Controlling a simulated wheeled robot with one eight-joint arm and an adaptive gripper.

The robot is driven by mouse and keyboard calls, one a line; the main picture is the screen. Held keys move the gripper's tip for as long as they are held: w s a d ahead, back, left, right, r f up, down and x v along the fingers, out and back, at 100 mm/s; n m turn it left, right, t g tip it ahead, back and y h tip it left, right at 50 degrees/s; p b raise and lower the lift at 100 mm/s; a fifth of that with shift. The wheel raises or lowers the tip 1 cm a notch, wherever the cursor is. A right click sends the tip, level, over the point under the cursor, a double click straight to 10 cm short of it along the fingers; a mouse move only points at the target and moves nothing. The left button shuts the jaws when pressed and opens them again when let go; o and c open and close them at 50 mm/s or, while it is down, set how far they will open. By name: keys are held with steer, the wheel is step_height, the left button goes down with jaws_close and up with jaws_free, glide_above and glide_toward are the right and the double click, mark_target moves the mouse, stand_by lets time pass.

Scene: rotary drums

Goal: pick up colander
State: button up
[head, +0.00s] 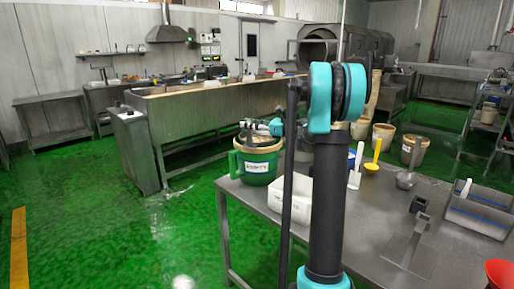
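I cannot pick out a colander for certain. My arm rises through the middle of the view and hides part of the table. Its teal wrist end shows left of the elbow, with my gripper (248,127) small near the green bucket's top. Its fingers are too small to read.
A green bucket with a label (257,165) stands at the table's left end. A white bin (290,190), white scoop (355,170), yellow scoop (374,158), tan bucket (413,151) and grey divided tray (480,209) are on or by the table. Green floor is free at left.

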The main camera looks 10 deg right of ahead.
jaws_close()
steer(key=shift+r, duration=0.1)
stand_by(0.3)
